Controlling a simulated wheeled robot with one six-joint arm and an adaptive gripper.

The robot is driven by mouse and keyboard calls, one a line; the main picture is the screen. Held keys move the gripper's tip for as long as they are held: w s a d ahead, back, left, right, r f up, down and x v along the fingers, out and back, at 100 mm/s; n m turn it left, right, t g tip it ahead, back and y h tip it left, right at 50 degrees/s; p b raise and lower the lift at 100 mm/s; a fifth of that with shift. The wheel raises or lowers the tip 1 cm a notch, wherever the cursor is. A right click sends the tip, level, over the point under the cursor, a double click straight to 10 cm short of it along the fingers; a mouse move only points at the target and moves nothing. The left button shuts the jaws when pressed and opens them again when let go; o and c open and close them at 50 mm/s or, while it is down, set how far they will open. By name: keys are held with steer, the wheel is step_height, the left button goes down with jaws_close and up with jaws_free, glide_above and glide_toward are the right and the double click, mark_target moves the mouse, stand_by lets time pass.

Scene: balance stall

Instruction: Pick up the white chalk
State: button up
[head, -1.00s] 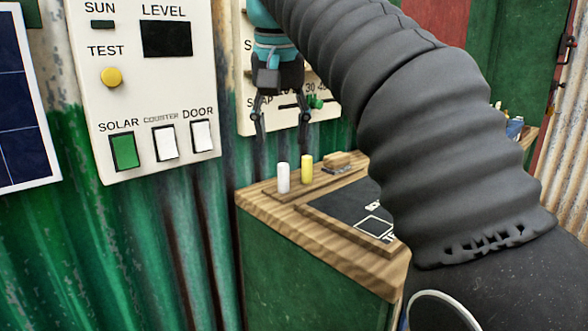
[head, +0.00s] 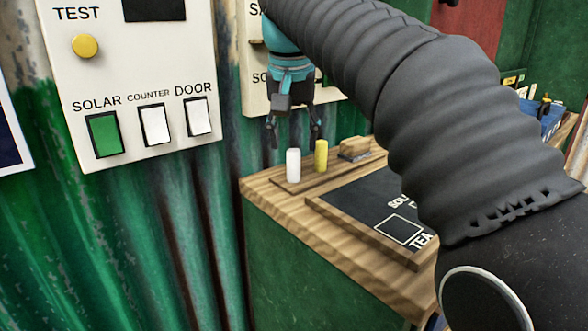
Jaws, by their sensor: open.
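The white chalk (head: 293,166) stands upright on the wooden ledge at the left end of the counter in the head view. The yellow chalk (head: 321,155) stands upright just to its right. My gripper (head: 294,143) points down with its fingers apart and empty. In the picture its fingertips are just above and around the top of the white chalk, apart from it. How far behind or in front of the chalk they are I cannot tell.
A brush-like block (head: 355,148) lies right of the yellow chalk. A dark chalkboard (head: 375,208) lies on the wooden counter (head: 290,211). The switch panel (head: 150,100) is on the corrugated wall at left. A blue box (head: 541,118) stands at the far right.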

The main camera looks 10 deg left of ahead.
mark_target(293, 150)
steer(key=shift+b+x, duration=0.7)
steer(key=shift+x, duration=2.15)
steer(key=shift+s, duration=0.2)
jaws_close()
